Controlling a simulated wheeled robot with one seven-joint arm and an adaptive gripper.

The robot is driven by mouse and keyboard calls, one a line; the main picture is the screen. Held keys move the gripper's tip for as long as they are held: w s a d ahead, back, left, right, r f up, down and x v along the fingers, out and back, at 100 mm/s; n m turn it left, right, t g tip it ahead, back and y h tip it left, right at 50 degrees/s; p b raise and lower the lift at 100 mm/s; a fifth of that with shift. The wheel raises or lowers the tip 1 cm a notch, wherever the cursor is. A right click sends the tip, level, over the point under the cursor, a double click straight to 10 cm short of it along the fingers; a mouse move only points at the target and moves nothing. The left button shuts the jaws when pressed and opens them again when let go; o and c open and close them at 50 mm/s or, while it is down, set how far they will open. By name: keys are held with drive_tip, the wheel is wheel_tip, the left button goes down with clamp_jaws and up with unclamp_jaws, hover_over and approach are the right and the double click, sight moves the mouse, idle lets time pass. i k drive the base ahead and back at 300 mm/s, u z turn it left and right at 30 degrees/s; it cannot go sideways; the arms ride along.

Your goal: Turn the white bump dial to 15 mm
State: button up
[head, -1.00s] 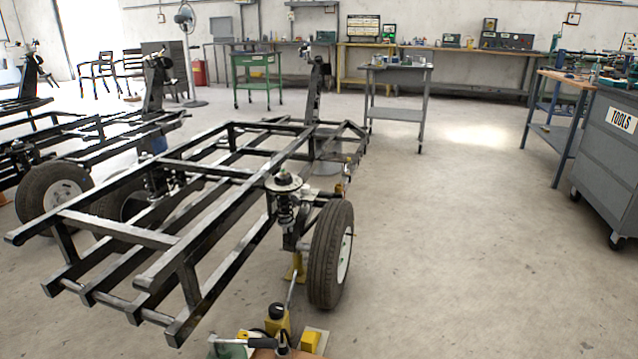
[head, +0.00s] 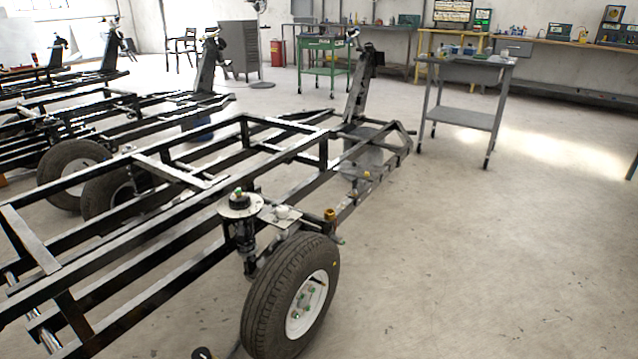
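A round pale disc (head: 240,207) with a dark, green-tipped knob on top caps the spring unit (head: 240,238) beside the near wheel (head: 292,298). A small white knob (head: 282,212) sits on a pale plate just right of that disc. Either could be the white bump dial; I cannot tell which. No scale or millimetre mark is readable at this distance. My gripper is not in view.
The black chassis frame (head: 185,262) fills the left and centre. A brass-coloured fitting (head: 330,215) stands right of the spring unit. A grey trolley (head: 468,118) and a green cart (head: 325,68) stand behind. The floor (head: 480,260) on the right is clear.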

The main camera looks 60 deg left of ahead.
sight(282, 211)
drive_tip(key=i, duration=1.1)
drive_tip(key=u, duration=3.2)
